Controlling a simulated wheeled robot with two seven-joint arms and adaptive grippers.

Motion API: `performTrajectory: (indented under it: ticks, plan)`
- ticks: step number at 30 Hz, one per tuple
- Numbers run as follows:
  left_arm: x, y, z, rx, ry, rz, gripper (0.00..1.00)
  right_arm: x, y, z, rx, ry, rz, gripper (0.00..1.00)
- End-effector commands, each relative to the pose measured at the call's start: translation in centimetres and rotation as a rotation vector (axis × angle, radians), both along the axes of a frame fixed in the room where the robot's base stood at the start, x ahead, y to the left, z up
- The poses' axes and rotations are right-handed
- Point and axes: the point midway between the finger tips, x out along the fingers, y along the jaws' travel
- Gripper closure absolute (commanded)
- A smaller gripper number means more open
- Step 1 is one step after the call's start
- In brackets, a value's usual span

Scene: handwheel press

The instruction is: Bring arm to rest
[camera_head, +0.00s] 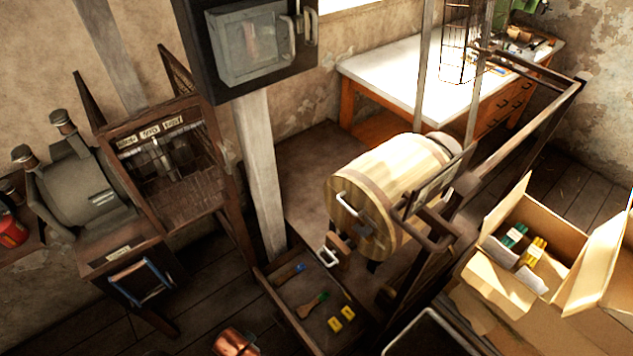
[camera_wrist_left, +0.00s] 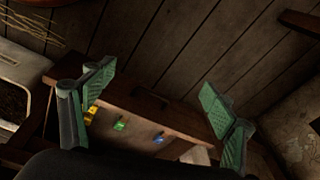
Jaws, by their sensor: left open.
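My left gripper (camera_wrist_left: 157,80) shows in the left wrist view, with its two green-padded fingers spread wide and nothing between the pads. Beyond the fingers is a brown wooden drawer or tray (camera_wrist_left: 180,118), apart from them as far as I can tell. Yellow, green and blue items lie in or beside it. In the head view I see neither gripper nor arm clearly. My right gripper is in no view.
A wooden barrel (camera_head: 385,180) with metal handles stands mid-scene. An open tray (camera_head: 290,312) holds tools and yellow blocks (camera_head: 341,319). An open cardboard box (camera_head: 555,220) stands at right. A grey cabinet (camera_head: 250,45) hangs above. A white-topped bench (camera_head: 390,70) stands behind.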

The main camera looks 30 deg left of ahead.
Motion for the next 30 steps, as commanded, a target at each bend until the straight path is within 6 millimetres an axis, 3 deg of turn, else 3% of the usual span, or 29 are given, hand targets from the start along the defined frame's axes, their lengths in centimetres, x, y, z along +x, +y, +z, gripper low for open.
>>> performTrajectory:
  ticks: [8,15,19,24,30]
  plan:
    - [-3.2,-0.7,-9.9,-0.015,0.034,-0.023,0.22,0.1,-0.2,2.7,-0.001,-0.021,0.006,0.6]
    - [-9.7,-1.3,-17.5,-0.026,0.068,-0.049,0.22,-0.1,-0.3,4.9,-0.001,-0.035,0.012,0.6]
    - [-14.3,-1.3,-20.1,-0.029,0.086,-0.064,0.22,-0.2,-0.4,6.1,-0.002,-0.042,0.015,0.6]
    - [-19.5,-1.2,-21.8,-0.032,0.105,-0.079,0.22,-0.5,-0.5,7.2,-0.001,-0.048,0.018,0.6]
    - [-22.5,-1.0,-22.3,-0.034,0.113,-0.089,0.22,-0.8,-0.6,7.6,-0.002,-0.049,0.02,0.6]
